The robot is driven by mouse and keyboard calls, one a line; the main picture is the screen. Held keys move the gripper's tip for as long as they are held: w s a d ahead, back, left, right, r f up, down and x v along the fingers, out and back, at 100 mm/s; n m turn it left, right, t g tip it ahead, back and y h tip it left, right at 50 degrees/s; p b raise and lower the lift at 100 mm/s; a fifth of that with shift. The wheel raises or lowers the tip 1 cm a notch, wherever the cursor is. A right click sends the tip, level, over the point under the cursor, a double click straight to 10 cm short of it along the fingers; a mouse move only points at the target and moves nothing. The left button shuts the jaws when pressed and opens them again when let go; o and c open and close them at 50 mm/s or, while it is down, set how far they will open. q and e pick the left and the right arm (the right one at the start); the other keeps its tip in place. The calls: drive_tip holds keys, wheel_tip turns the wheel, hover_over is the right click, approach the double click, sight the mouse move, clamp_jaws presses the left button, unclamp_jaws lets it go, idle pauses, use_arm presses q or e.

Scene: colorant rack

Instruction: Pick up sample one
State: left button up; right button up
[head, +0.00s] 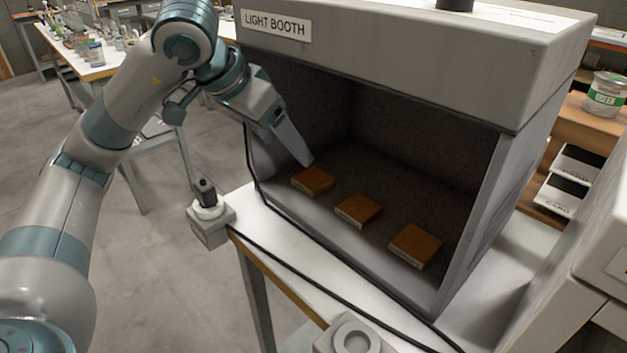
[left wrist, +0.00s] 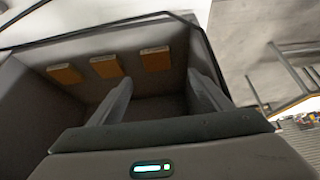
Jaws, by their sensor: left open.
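Three flat orange-brown sample blocks with pale label edges lie in a row on the light booth floor: a left one (head: 312,180), a middle one (head: 358,210) and a right one (head: 415,245). Their labels are too small to read, so I cannot tell which is sample one. My left gripper (head: 306,162) reaches into the booth at its left side, fingertips close to the left block's far edge. In the left wrist view, its two fingers (left wrist: 160,82) are spread and empty, and the left block (left wrist: 155,59) shows beyond the gap between them. My right gripper is out of view.
The grey light booth (head: 400,85) has a roof and side walls around the samples; its front is open. A black cable (head: 330,289) runs along the white table before it. A small grey device with a black knob (head: 207,213) stands at the table's left corner.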

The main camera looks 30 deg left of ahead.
sight(313, 181)
use_arm(q)
drive_tip(key=x, duration=0.4)
drive_tip(key=shift+f, duration=0.15)
drive_tip(key=shift+w+d+f, duration=0.15)
drive_tip(key=shift+w+f, duration=0.2)
drive_tip(key=shift+f, duration=0.1)
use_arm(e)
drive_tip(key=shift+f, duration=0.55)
use_arm(q)
drive_tip(key=shift+f, duration=0.1)
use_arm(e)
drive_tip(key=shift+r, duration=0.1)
